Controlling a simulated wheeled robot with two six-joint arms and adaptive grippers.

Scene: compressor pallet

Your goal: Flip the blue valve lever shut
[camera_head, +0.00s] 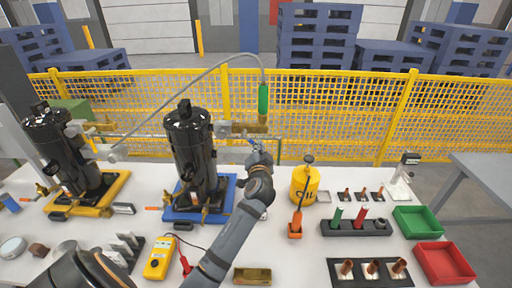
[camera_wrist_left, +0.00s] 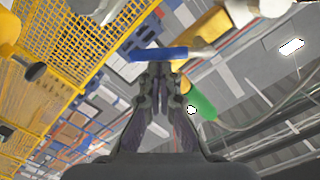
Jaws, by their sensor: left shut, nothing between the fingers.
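The blue valve lever (camera_wrist_left: 157,54) lies across the wrist view just beyond my fingertips. Its bare metal end runs right towards a brass valve body (camera_wrist_left: 205,48). In the head view the brass valve (camera_head: 248,128) sits on the pipe behind the black tank on the blue base, below a green hose fitting (camera_head: 263,98). My left gripper (camera_head: 256,150) is raised at the valve, and the lever is mostly hidden behind it there. In the wrist view the left gripper (camera_wrist_left: 157,72) has its fingers together, empty, with tips close to the lever; contact cannot be told. My right gripper is out of view.
A black tank (camera_head: 190,145) on a blue base (camera_head: 228,190) stands left of my arm; another tank (camera_head: 52,145) is further left. A yellow oil can (camera_head: 305,184) stands right. Red (camera_head: 441,263) and green (camera_head: 416,223) bins are at the right. A yellow fence (camera_head: 340,120) runs behind.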

